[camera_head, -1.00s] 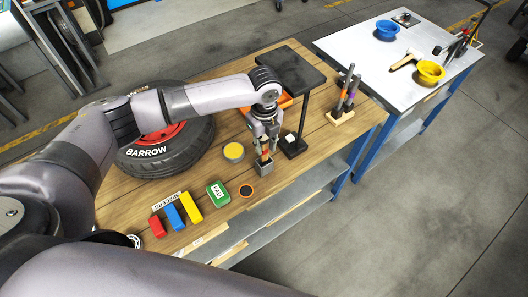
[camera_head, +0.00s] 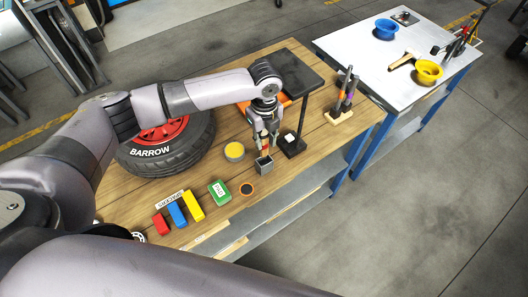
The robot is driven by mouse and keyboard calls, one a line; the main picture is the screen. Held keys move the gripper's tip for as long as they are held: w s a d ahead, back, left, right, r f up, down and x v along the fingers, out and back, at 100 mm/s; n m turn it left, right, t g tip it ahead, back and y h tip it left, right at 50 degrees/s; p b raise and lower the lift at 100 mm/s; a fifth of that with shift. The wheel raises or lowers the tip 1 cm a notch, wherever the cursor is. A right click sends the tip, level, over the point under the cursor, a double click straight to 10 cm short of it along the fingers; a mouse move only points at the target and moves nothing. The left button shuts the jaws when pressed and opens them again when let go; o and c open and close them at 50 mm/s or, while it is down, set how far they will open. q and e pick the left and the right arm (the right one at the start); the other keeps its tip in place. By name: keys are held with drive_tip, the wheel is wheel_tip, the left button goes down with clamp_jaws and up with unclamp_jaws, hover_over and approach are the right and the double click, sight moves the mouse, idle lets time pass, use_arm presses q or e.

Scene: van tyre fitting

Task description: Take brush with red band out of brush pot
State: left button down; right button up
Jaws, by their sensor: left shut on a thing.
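The brush pot (camera_head: 265,168) is a small grey square pot near the front edge of the wooden bench. Its dark opening shows at the top. My left gripper (camera_head: 265,142) points down directly above the pot, shut on the brush with red band (camera_head: 265,151). A short reddish part of the brush shows below the fingers; the fingers hide the rest. The brush's lower end is at the pot's mouth, and I cannot tell whether it is fully clear of the rim. My right gripper is not in view.
A black stand (camera_head: 291,144) is close right of the pot. A tyre (camera_head: 168,155) lies behind. A wooden tool rack (camera_head: 339,117) stands further right.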

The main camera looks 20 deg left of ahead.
use_arm(q)
wheel_tip(320, 180, up, 2)
drive_tip(key=shift+r+p, duration=0.15)
drive_tip(key=shift+p, duration=1.05)
drive_tip(key=shift+r, duration=1.85)
